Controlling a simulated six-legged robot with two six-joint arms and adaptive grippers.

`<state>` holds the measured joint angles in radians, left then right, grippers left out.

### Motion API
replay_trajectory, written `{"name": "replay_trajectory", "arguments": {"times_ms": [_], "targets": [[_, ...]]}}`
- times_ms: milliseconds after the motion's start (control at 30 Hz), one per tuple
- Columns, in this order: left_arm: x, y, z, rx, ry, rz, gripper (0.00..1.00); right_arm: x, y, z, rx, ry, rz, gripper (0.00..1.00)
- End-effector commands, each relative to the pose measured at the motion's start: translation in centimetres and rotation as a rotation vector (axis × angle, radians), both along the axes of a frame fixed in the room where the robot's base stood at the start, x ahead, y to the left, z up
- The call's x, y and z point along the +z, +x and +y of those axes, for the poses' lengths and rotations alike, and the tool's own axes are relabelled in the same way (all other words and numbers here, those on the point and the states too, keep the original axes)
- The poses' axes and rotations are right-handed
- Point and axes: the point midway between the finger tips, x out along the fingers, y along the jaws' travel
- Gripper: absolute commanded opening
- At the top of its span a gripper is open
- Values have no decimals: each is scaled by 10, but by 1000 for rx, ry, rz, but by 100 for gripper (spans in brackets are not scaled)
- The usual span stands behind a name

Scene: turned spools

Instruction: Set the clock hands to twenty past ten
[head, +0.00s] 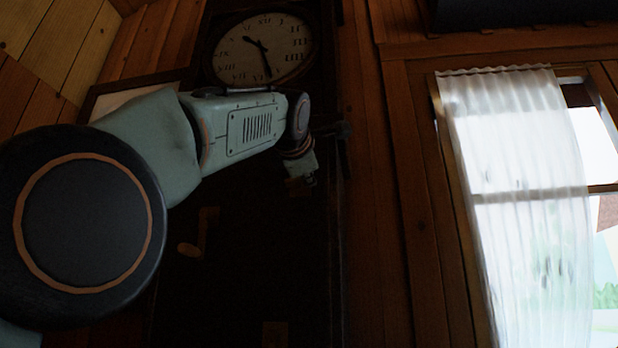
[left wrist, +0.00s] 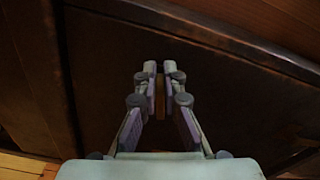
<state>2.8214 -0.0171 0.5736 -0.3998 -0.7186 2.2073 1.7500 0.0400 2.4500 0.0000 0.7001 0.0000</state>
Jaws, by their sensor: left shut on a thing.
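The clock's round pale dial (head: 285,62) is at the top of the head view, with dark numerals. Its short hand (head: 252,42) points to the upper left and its long hand (head: 266,66) points down, slightly right. My left gripper (head: 302,182) is below the dial, in front of the tall dark clock case (head: 260,290). In the left wrist view the left gripper (left wrist: 159,92) is shut on a narrow brown-gold piece (left wrist: 159,97). What this piece belongs to is too dark to tell. My right gripper is not in view.
A dim brown shape (head: 192,249) shows on the dark case front, lower left of the gripper. Wooden plank walls (head: 375,200) surround the case. A window with a white curtain (head: 520,200) is on the right. My left arm partly covers the dial's lower edge.

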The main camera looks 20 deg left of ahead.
Motion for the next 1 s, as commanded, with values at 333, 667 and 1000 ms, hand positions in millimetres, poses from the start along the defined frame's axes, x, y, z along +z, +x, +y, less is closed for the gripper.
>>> {"name": "replay_trajectory", "arguments": {"times_ms": [333, 667, 1000], "targets": [[5, 0, 4, 1, -321, -77, 0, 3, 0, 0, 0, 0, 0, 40], [7, 0, 8, 3, -578, -139, 0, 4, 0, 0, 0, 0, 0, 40], [8, 0, 11, 5, -725, -174, 0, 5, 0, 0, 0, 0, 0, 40]]}}
